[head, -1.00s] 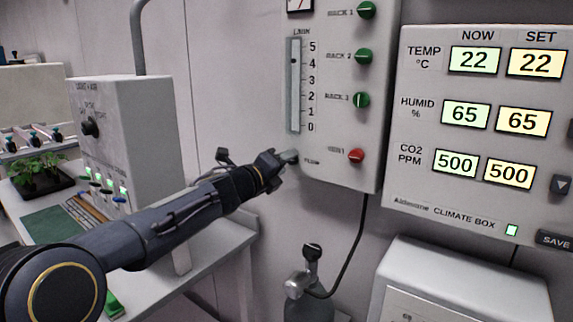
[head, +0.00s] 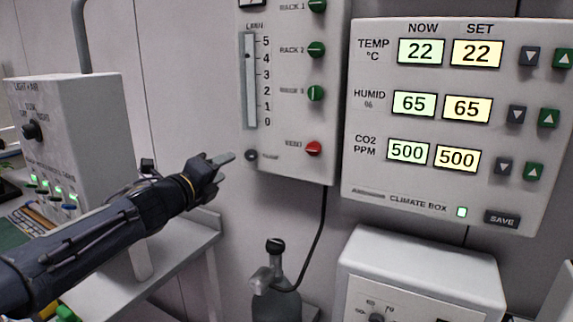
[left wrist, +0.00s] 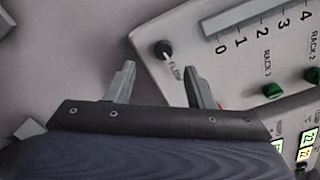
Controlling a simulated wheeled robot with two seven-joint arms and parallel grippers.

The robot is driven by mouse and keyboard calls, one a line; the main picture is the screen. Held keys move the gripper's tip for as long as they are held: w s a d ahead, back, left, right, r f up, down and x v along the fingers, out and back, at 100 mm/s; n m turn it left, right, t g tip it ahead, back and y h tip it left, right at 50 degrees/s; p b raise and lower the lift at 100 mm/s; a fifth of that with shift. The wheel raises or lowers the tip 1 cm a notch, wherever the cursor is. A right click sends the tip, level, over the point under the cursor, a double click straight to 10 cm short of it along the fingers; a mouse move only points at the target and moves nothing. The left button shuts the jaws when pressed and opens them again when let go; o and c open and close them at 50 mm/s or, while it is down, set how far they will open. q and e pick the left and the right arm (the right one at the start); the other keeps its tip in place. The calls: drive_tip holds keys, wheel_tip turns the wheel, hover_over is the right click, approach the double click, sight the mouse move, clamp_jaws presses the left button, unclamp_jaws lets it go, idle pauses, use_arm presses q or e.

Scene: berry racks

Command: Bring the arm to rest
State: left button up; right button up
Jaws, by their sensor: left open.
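My left arm reaches in from the left in the head view, and its gripper (head: 222,160) is in front of the wall, just left of the flow panel's lower left corner. In the left wrist view my left gripper (left wrist: 160,85) has two separate fingers with nothing between them. The black flow knob (head: 250,155) is just right of the fingertips in the head view; it also shows beyond the fingers in the left wrist view (left wrist: 164,49). I cannot tell the exact gap to the panel. My right gripper is not in view.
The flow panel (head: 290,160) carries green rack knobs and a red knob (head: 313,148). The climate box (head: 440,208) is right of it, reading 22, 65 and 500. A gas bottle (head: 277,295) stands below. A light and air box (head: 95,130) stands on the left bench (head: 180,262).

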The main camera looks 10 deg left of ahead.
use_arm(q)
drive_tip(key=s+a+f+n+g+y+p, duration=0.2)
drive_tip(key=s+a+n+y+p, duration=0.15)
drive_tip(key=s+n, duration=0.6)
drive_tip(key=s+a+f+n+g+y+p, duration=0.25)
drive_tip(key=s+a+n, duration=0.25)
drive_tip(key=s+n, duration=0.4)
drive_tip(key=s+d+f+n+g+h+p, duration=0.2)
drive_tip(key=s+d+f+n, duration=0.3)
drive_tip(key=s, duration=0.4)
drive_tip(key=s+d+f+n+g+h+p, duration=0.2)
drive_tip(key=s+d+f+n+g, duration=0.3)
drive_tip(key=s, duration=0.5)
drive_tip(key=shift+d+f+n, duration=0.55)
drive_tip(key=shift+d+f, duration=0.05)
